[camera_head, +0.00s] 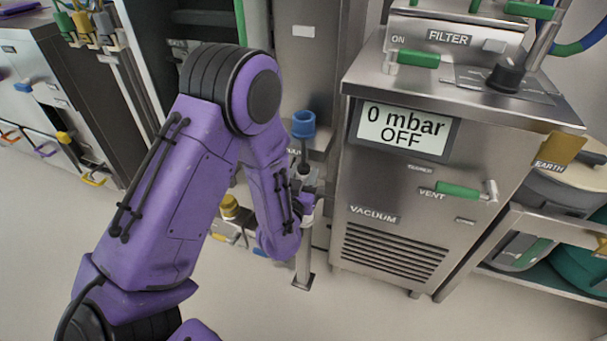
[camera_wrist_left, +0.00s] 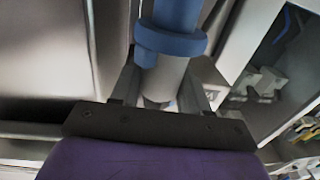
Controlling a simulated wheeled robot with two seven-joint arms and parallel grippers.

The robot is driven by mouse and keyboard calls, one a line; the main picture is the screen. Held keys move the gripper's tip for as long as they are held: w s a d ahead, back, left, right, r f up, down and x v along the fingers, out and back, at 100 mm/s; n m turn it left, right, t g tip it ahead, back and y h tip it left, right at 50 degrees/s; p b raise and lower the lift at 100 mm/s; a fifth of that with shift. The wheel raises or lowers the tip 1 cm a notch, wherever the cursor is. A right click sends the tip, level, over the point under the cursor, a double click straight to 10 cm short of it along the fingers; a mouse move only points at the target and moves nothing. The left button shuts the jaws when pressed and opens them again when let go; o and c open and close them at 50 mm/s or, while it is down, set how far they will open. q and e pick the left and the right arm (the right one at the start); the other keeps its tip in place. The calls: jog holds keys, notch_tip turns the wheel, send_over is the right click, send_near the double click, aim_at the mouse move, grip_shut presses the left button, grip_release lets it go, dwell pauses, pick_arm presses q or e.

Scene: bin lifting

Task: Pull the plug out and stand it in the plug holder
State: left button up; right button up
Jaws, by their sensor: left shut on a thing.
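My left gripper (camera_head: 308,192) is low beside the vacuum cabinet, partly hidden by my own purple forearm. In the left wrist view, its two fingers (camera_wrist_left: 160,92) are shut on the plug (camera_wrist_left: 165,75), a pale grey cylinder that stands between them. A wide blue collar and a blue upper part (camera_wrist_left: 172,28) rise above the grey part. I cannot tell how the plug's lower end is seated. I cannot make out the plug holder with certainty. My right gripper is out of view.
The steel vacuum cabinet (camera_head: 400,200) stands close to the right of the gripper, its display reading 0 mbar OFF. A metal post (camera_head: 303,270) with a foot stands on the floor below. A yellow-capped item (camera_head: 229,206) is to the left. Open floor lies in front.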

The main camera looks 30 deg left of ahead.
pick_arm(q)
jog(key=shift+s+d+p, duration=0.1)
jog(key=shift+p, duration=0.35)
jog(key=shift+f, duration=0.15)
jog(key=shift+f+b, duration=1.25)
jog(key=shift+f, duration=0.2)
jog(key=shift+f+b, duration=0.85)
jog(key=shift+f, duration=0.25)
jog(key=shift+f, duration=0.2)
jog(key=shift+f+b, duration=0.3)
jog(key=shift+b, duration=0.05)
jog(key=shift+f, duration=0.15)
